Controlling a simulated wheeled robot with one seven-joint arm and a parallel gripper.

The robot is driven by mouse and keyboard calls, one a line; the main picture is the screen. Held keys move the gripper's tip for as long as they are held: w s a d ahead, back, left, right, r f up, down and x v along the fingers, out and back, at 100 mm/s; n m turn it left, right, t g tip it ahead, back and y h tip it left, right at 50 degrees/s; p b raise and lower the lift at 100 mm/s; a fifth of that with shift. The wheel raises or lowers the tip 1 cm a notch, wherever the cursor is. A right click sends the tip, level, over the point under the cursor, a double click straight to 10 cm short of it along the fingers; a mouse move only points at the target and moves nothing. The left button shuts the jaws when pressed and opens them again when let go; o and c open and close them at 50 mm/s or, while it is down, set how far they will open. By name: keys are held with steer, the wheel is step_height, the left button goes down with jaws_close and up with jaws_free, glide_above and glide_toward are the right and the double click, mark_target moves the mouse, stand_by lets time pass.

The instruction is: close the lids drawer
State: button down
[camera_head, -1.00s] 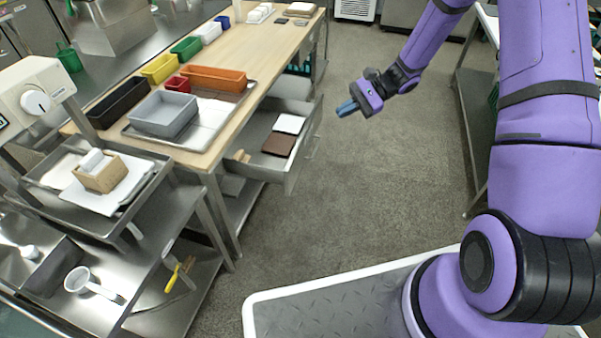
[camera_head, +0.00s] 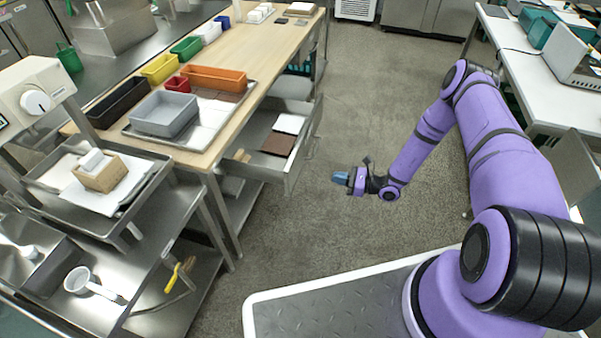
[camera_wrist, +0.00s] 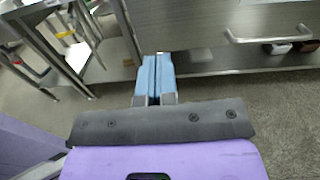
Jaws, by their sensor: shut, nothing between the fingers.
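The open drawer (camera_head: 293,163) juts out to the right from under the wooden-topped table, with a white item and a brown item lying in it. Its grey front with a bar handle (camera_wrist: 268,36) shows at the upper right of the wrist view. My gripper (camera_head: 341,177) is shut and empty, in the air over the floor to the right of the drawer front and apart from it. In the wrist view its blue fingers (camera_wrist: 156,76) are together and point toward the table's lower frame, left of the handle.
The table top (camera_head: 245,60) carries several coloured bins and a grey bin (camera_head: 164,114) on a tray. A steel bench (camera_head: 95,270) stands at the near left. A white table (camera_head: 530,70) stands at the right. The floor (camera_head: 350,120) between is clear.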

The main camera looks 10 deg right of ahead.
mark_target(294, 171)
steer(key=shift+m+t, duration=0.3)
steer(key=x, duration=0.4)
steer(key=f+x, duration=0.1)
steer(key=x, duration=0.8)
steer(key=shift+w+a+f, duration=0.15)
steer(key=shift+a+f, duration=0.1)
steer(key=shift+a, duration=0.15)
steer(key=shift+a, duration=0.1)
